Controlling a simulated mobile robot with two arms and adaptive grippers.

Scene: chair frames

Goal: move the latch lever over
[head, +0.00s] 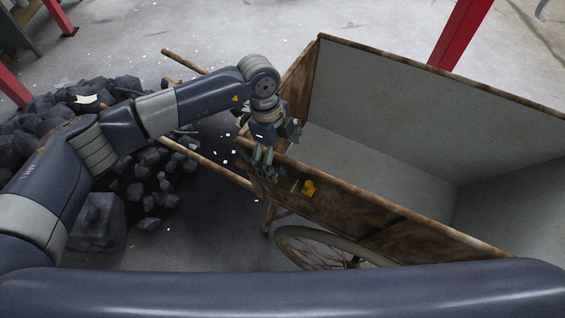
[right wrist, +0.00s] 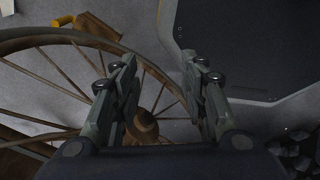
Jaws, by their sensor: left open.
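A small yellow piece, which looks like the latch lever (head: 308,187), sits on the outer face of the rusty brown cart side (head: 350,208), just below its top edge. My left gripper (head: 264,168) is open at the near left corner of the cart, a little left of the yellow piece and apart from it. Its fingers point down; whether they touch the cart side I cannot tell. In the right wrist view my right gripper (right wrist: 160,78) is open and empty, in front of a spoked wheel (right wrist: 62,70). A yellow part (right wrist: 64,21) shows at the upper left there.
The cart's grey inside (head: 400,120) is empty. Dark rocks (head: 75,125) lie piled on the floor at left. Wooden shafts (head: 205,163) stick out from the cart towards them. A red post (head: 460,35) stands behind the cart. A dark panel (right wrist: 240,50) shows in the right wrist view.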

